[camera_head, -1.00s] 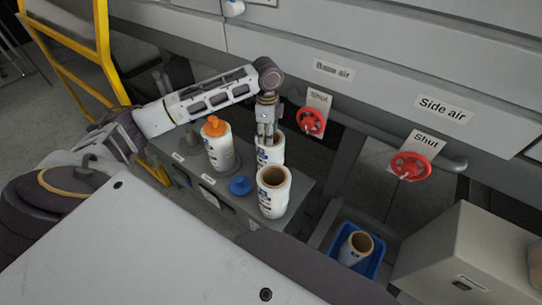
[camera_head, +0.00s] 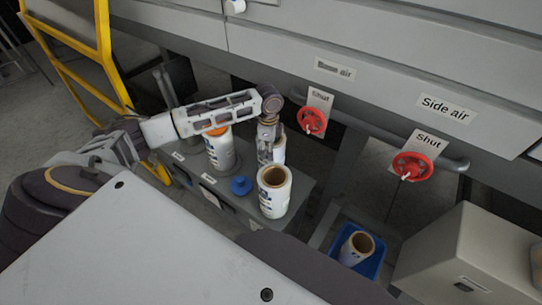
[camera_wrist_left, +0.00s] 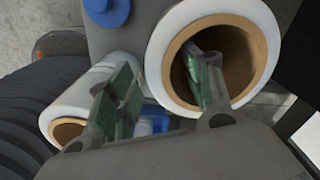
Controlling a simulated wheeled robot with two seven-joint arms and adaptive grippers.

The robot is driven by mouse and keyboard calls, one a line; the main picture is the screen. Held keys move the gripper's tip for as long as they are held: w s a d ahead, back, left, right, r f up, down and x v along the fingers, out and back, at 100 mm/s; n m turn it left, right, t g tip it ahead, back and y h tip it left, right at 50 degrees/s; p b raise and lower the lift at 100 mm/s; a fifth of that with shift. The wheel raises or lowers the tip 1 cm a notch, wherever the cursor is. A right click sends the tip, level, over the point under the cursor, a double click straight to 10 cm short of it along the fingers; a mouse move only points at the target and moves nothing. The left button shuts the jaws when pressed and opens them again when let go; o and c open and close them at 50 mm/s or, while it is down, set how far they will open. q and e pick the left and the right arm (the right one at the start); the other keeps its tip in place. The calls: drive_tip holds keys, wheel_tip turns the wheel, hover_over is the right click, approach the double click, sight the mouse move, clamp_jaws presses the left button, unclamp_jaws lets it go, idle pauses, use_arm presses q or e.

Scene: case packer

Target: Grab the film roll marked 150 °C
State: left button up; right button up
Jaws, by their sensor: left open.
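Several white film rolls stand on a grey shelf. One roll (camera_head: 279,150) is at the back, partly hidden by my left gripper (camera_head: 265,155); another roll (camera_head: 273,194) with an open brown core is just in front. A third roll (camera_head: 220,155) stands left, its orange top mostly hidden by my arm. My left gripper is open and low at the back roll. In the left wrist view, one finger overlaps the core of a large roll (camera_wrist_left: 262,28), and the other finger is outside its wall; a second roll (camera_wrist_left: 85,98) is at left. No 150 °C mark is readable. My right gripper is out of view.
A blue knob (camera_head: 241,185) sits on the shelf (camera_head: 300,190). A blue bin (camera_head: 373,265) holds another roll (camera_head: 356,247) at lower right. Red valve wheels (camera_head: 312,121) and (camera_head: 411,166) with "Shut" tags are on the machine behind. A yellow rail (camera_head: 103,50) stands at left.

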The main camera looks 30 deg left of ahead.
use_arm(q)
drive_tip(key=shift+w+a+f, duration=0.1)
drive_tip(key=shift+f, duration=1.25)
drive_tip(key=shift+a+f, duration=0.1)
drive_tip(key=shift+f, duration=1.25)
drive_tip(key=c, duration=0.7)
clamp_jaws()
wheel_tip(320, 180, up, 9)
drive_tip(key=shift+w+f, duration=0.1)
drive_tip(key=shift+r, duration=0.65)
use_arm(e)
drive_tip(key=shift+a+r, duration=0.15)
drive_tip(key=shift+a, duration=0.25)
